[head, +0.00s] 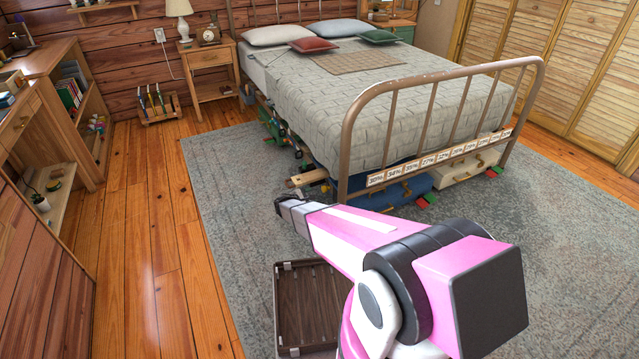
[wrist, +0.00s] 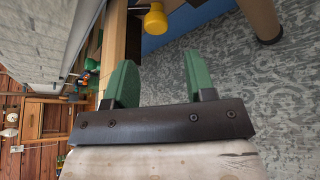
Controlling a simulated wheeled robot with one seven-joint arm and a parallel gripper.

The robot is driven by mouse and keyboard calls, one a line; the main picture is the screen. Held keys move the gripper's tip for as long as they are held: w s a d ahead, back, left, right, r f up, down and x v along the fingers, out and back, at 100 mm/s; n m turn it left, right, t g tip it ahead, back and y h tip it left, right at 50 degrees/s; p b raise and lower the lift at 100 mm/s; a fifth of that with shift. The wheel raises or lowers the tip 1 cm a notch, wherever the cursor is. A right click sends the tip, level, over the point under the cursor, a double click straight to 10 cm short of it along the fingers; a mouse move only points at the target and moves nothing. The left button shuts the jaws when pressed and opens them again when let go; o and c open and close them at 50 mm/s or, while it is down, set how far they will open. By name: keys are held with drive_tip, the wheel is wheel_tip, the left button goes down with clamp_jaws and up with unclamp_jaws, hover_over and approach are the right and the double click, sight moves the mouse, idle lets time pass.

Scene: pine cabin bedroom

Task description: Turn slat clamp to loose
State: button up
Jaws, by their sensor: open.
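My gripper (head: 290,205) reaches to the near left corner of the bed in the head view. In the wrist view its two green fingers (wrist: 160,78) are apart, with nothing between them but rug behind. A pale wooden slat (head: 307,177) sticks out from under the bed just beyond my gripper. A wooden edge, probably this slat, runs along the left of the fingers in the wrist view (wrist: 114,45). A yellow knob-like part (wrist: 155,19) shows beyond the fingertips, apart from them. It may belong to the slat clamp; I cannot tell its setting.
The metal bed frame's footboard (head: 440,85) stands close to my arm, with a row of number labels (head: 440,158) below. A blue case (head: 390,193) and a pale case (head: 465,168) lie under the bed.

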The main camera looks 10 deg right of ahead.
sight(323, 190)
drive_tip(key=x, duration=0.7)
drive_tip(key=w+x, duration=0.1)
drive_tip(key=x, duration=0.3)
drive_tip(key=shift+a+f, duration=0.1)
drive_tip(key=shift+a, duration=0.15)
drive_tip(key=shift+c, duration=0.3)
drive_tip(key=c, duration=0.6)
